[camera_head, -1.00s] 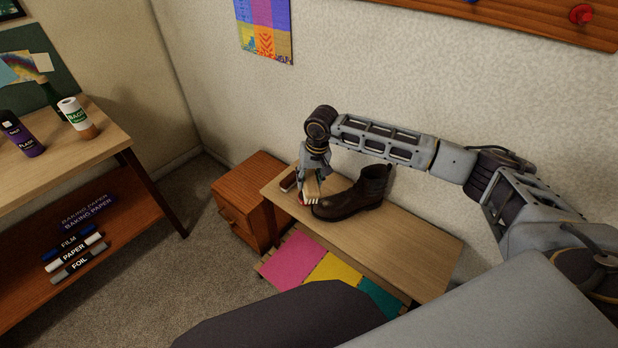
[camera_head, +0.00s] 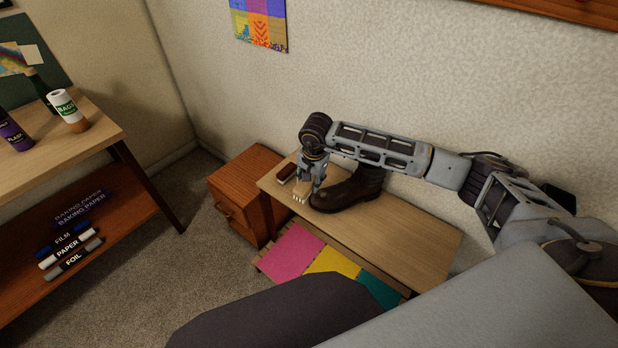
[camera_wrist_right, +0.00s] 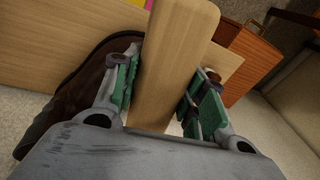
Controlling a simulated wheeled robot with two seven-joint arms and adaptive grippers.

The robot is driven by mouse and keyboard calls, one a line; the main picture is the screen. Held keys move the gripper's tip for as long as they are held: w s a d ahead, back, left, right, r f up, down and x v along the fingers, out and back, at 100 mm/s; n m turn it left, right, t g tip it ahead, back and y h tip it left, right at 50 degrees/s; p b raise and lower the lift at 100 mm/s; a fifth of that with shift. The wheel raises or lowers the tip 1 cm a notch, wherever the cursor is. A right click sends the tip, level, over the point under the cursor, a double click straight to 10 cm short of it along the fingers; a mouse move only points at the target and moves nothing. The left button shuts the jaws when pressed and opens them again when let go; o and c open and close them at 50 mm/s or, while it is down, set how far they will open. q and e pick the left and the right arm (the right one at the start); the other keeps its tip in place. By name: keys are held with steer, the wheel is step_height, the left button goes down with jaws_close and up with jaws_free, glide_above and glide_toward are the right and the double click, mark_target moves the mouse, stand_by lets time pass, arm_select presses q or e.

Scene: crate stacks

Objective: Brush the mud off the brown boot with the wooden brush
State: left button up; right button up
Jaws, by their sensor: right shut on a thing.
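My right gripper (camera_head: 306,182) is shut on the wooden brush (camera_head: 300,191), whose pale bristles face down at the toe of the brown boot. In the right wrist view the brush's light wood (camera_wrist_right: 176,60) lies between the green-padded fingers of my right gripper (camera_wrist_right: 163,88). The brown boot (camera_head: 352,190) stands upright on the bench, its toe to the left and its upper partly behind my arm. In the wrist view it shows dark at the left (camera_wrist_right: 72,88). Whether the bristles touch the toe, and any mud, I cannot tell. My left gripper is not in view.
A dark brush with pale bristles (camera_head: 286,172) lies on the bench (camera_head: 405,232) near its left end. A wooden cabinet (camera_head: 236,205) stands left of the bench. Coloured panels (camera_head: 290,250) lie below. The bench top right of the boot is clear.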

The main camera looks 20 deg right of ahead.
steer(key=m, duration=0.3)
steer(key=m+p, duration=0.1)
steer(key=shift+s+d+m+h, duration=0.25)
steer(key=shift+m+h, duration=0.05)
steer(key=shift+h, duration=0.1)
steer(key=m, duration=0.3)
steer(key=m+p, duration=0.1)
steer(key=shift+s+d+m+h, duration=0.25)
steer(key=shift+d+m+h, duration=0.15)
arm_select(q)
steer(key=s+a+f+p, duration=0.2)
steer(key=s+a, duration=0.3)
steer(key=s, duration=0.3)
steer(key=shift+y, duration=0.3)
arm_select(e)
steer(key=m, duration=0.3)
steer(key=s+d+m+g, duration=0.1)
steer(key=m, duration=0.2)
steer(key=m+g, duration=0.1)
steer(key=m, duration=0.3)
steer(key=shift+s+d+h, duration=0.25)
steer(key=shift+h, duration=0.15)
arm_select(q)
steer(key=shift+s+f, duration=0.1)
